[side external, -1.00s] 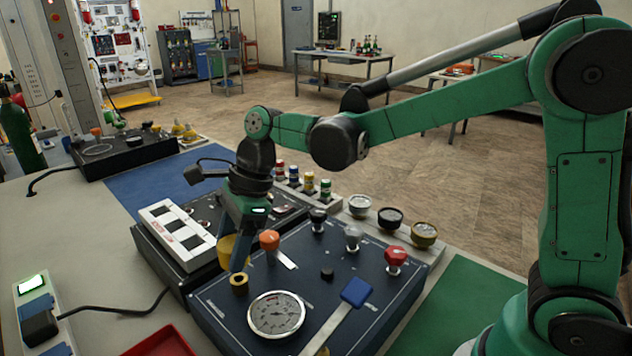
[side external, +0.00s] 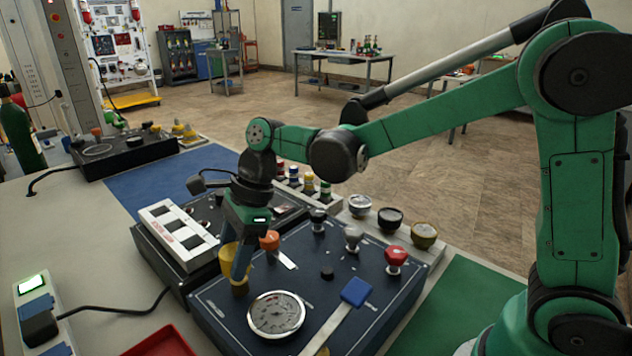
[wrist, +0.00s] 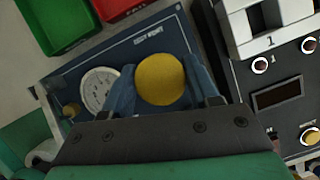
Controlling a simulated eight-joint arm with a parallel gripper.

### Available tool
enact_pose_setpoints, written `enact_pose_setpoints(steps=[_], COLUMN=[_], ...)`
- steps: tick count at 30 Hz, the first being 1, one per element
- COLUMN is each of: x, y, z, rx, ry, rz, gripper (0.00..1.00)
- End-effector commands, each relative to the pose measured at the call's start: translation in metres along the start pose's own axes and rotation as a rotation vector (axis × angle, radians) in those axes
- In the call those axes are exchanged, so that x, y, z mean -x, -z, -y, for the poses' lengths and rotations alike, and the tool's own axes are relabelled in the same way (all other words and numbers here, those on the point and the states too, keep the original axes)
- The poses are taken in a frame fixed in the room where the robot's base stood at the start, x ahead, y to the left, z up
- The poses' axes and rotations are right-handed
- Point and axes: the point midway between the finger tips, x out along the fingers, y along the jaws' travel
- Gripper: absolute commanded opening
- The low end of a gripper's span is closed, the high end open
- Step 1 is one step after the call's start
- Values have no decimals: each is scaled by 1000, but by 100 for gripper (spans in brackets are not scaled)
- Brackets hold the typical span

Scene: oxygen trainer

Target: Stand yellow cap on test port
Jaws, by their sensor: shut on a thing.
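The yellow cap (side external: 229,257) is between the fingers of my gripper (side external: 239,272), which is shut on it. In the wrist view the cap (wrist: 160,79) shows as a round yellow top with a blue-green finger on each side. The cap is over the near left corner of the dark blue panel (side external: 345,262), at the test port. The port is hidden behind the cap and the fingers. I cannot tell whether the cap touches the port or is a little above it.
A round gauge (side external: 276,314) and an orange knob (side external: 269,240) are close to my gripper. A white switch block (side external: 178,234) stands to the left. A blue-headed lever (side external: 356,292) and a red knob (side external: 396,257) are farther right. A red tray (side external: 160,343) lies at the front.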

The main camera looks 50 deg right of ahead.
Motion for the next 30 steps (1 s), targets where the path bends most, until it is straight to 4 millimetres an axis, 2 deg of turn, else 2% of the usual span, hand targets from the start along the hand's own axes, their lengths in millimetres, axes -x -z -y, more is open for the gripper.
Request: enact_pose_setpoints(steps=[11, 30], x=[0, -18], y=[0, 7], z=[0, 0], rx=[0, 0], ry=[0, 0], rz=[0, 0], gripper=[5, 5])
